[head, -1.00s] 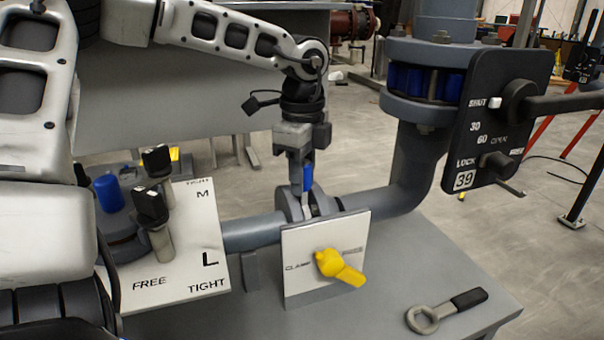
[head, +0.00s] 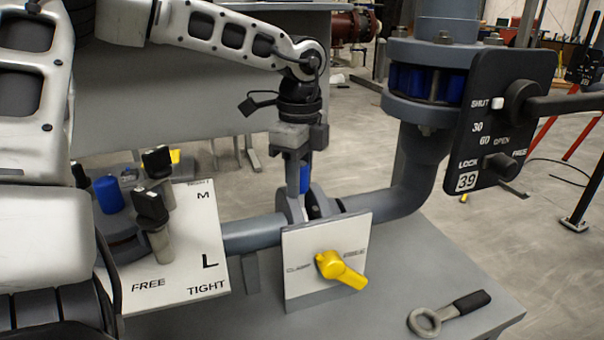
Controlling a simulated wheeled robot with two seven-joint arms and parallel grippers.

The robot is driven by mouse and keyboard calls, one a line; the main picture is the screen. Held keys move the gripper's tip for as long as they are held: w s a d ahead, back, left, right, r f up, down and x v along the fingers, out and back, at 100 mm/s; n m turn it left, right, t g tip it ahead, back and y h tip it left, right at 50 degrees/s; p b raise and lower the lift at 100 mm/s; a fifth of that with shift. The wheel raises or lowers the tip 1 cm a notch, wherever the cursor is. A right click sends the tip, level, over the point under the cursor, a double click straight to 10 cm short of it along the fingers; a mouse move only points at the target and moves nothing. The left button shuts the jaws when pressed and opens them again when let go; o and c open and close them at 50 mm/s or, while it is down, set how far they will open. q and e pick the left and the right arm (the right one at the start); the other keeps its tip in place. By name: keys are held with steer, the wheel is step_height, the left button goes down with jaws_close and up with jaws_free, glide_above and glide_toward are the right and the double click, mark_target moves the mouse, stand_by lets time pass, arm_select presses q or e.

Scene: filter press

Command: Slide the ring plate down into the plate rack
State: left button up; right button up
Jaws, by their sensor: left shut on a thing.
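My left gripper (head: 303,188) hangs nearly upright over the grey pipe and is shut on the ring plate. Only the plate's blue upper part (head: 305,177) shows, beside and behind the fingers. The plate rack (head: 317,202) is the pair of round grey flanges with a dark gap in the pipe line. The fingertips are at the top of this gap. The plate's lower part is hidden by the fingers, the flanges and the white panel, so I cannot tell how deep it sits. My right gripper is not in view.
A white panel (head: 303,285) with a yellow handle (head: 341,270) stands just in front of the rack. A ring-ended wrench (head: 448,313) lies on the bench at right. A black valve panel (head: 507,120) stands right; a lettered white board (head: 190,260) with black-topped posts lies left.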

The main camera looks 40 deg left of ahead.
arm_select(q)
steer(key=shift+r+p, duration=0.3)
steer(key=shift+r, duration=0.9)
steer(key=shift+r+p, duration=0.5)
steer(key=shift+r, duration=0.1)
steer(key=shift+r+p, duration=0.45)
steer(key=shift+r, duration=0.5)
steer(key=shift+w+r+p, duration=0.1)
steer(key=shift+r+p, duration=0.25)
steer(key=shift+r, duration=0.25)
steer(key=shift+r+p, duration=1.2)
steer(key=shift+r, duration=0.8)
step_height(320, 180, up, 3)
steer(key=shift+p, duration=0.9)
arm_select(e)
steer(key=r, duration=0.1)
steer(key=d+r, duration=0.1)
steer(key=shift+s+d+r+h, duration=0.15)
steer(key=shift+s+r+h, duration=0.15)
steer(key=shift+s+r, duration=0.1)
